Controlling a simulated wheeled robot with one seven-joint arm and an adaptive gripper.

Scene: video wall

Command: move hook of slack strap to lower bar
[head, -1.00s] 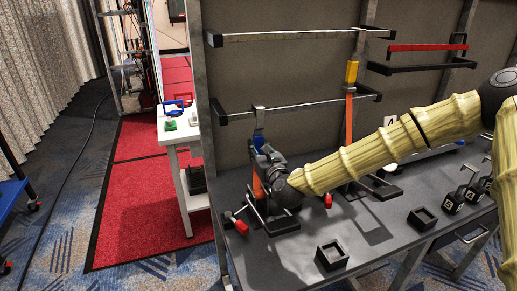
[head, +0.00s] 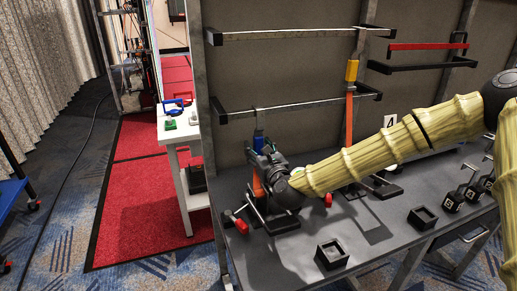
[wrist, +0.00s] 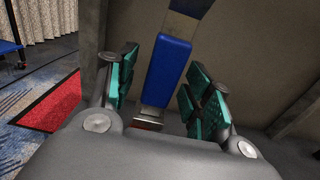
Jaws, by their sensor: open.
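A blue hook body (head: 259,142) with a metal hook end hangs at the lower bar (head: 300,104). An orange strap (head: 258,186) runs down from it to the bench. In the wrist view the blue body (wrist: 167,70) stands between the two teal-padded fingers of my gripper (wrist: 160,78), with a gap visible on the right. My gripper (head: 263,158) is open around it and partly hides it in the head view. A second orange strap (head: 349,120) has a yellow hook body (head: 351,70) between the lower bar and the upper bar (head: 290,34). I cannot tell which strap is slack.
Red-handled ratchet-like clamps (head: 240,225) stand on the dark bench (head: 290,262). A black square holder (head: 332,255) is at the front. A red bar (head: 425,47) is on the wall at the right. A white side table (head: 176,138) stands left.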

